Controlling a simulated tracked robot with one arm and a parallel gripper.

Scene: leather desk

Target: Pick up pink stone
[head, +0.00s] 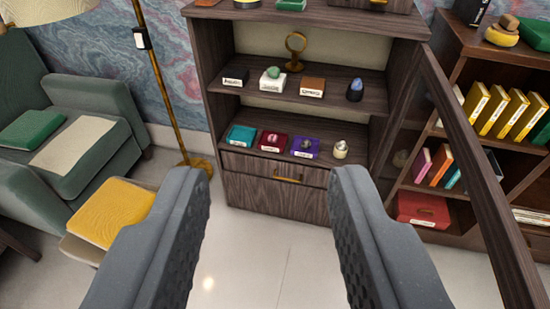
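My gripper (272,185) is open and empty, its two dark grey fingers wide apart at the bottom of the head view. It is in front of a dark wooden cabinet (215,110), with a gap to its shelves. I cannot make out a pink stone for certain. On the upper shelf, a green stone (273,72) and a dark blue stone (355,88) show.
An open cabinet door (480,180) stands at the right, its frame reaching toward me. A bookcase (455,55) is behind it. A floor lamp (165,85), a green armchair (105,100) and a yellow cushion (110,212) are at the left. Pale floor (280,270) is clear between.

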